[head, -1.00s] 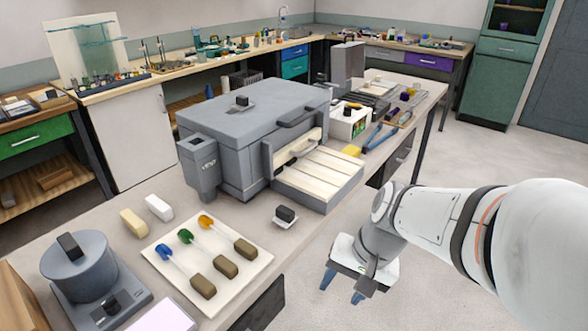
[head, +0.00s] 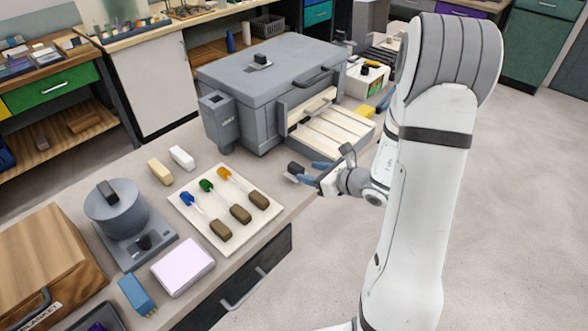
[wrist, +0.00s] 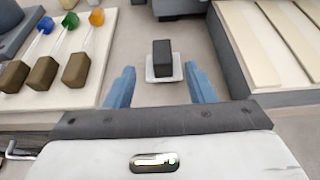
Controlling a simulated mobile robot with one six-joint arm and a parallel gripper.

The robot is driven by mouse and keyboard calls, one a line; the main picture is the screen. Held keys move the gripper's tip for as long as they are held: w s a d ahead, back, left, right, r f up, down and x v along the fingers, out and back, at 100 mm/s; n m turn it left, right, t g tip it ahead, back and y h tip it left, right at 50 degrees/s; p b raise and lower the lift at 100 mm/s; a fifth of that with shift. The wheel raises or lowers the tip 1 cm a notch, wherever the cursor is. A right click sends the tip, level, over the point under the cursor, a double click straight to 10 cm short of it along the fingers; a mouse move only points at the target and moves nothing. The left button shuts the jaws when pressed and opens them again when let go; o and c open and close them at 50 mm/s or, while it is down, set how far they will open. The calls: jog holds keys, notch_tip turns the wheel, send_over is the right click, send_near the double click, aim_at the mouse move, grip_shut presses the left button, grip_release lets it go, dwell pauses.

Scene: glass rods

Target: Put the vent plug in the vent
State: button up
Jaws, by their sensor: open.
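The vent plug is a small black block on a pale square base, standing upright on the bench in the head view (head: 295,168) and wrist view (wrist: 162,62). My gripper (head: 311,174) is open and reaches in low over the bench edge. In the wrist view, its two blue fingers (wrist: 158,78) point at the plug, which stands just beyond and between the tips, apart from them. The vent is a grey upright box marked VENT (head: 219,130) on the left side of the grey kiln (head: 265,90). Its top shows a dark opening (head: 213,98).
A cream tray with rods (head: 255,225) lies left of the plug. The kiln's front shelf (head: 335,137) is close on the right. Bare bench lies between plug and vent.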

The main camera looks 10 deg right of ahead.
aim_at(297, 166)
jog(key=p+x, duration=0.1)
jog(key=x, duration=0.5)
jog(key=shift+w+a+p, duration=0.1)
jog(key=shift+w+p, duration=0.2)
jog(key=shift+w, duration=0.2)
jog(key=shift+c, duration=0.3)
grip_shut()
jog(key=shift+r, duration=0.15)
